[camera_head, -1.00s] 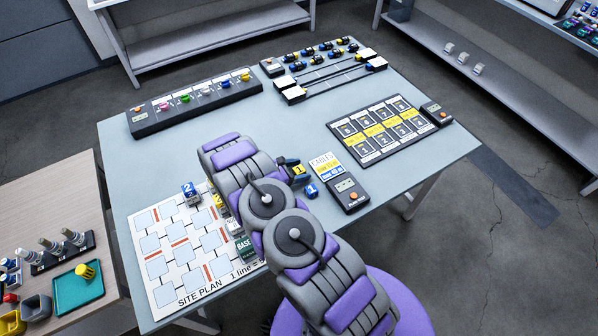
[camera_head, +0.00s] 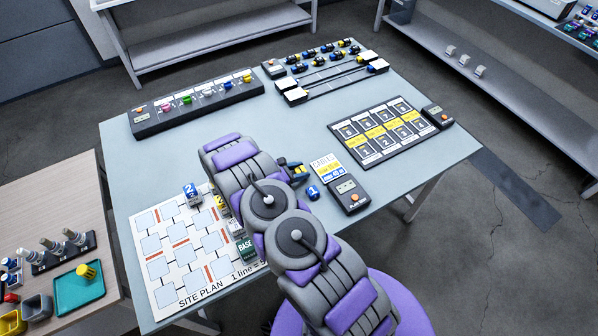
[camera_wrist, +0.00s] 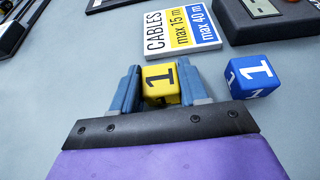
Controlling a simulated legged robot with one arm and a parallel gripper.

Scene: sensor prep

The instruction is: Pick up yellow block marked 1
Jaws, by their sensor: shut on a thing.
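The yellow block marked 1 (camera_wrist: 160,78) sits between the two blue-grey fingers of my gripper (camera_wrist: 161,86) in the wrist view. The fingers are shut on its left and right sides, and a 1 shows on its top. I cannot tell whether it is clear of the table. In the head view my gripper (camera_head: 295,172) is low over the table, right of my arm, and the block is mostly hidden there.
A blue block marked 1 (camera_wrist: 252,76) stands close to the right finger; it also shows in the head view (camera_head: 313,192). The CABLES card (camera_wrist: 182,30) lies just beyond the fingers. A dark device (camera_head: 350,195) and the site plan board (camera_head: 150,225) flank my arm.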

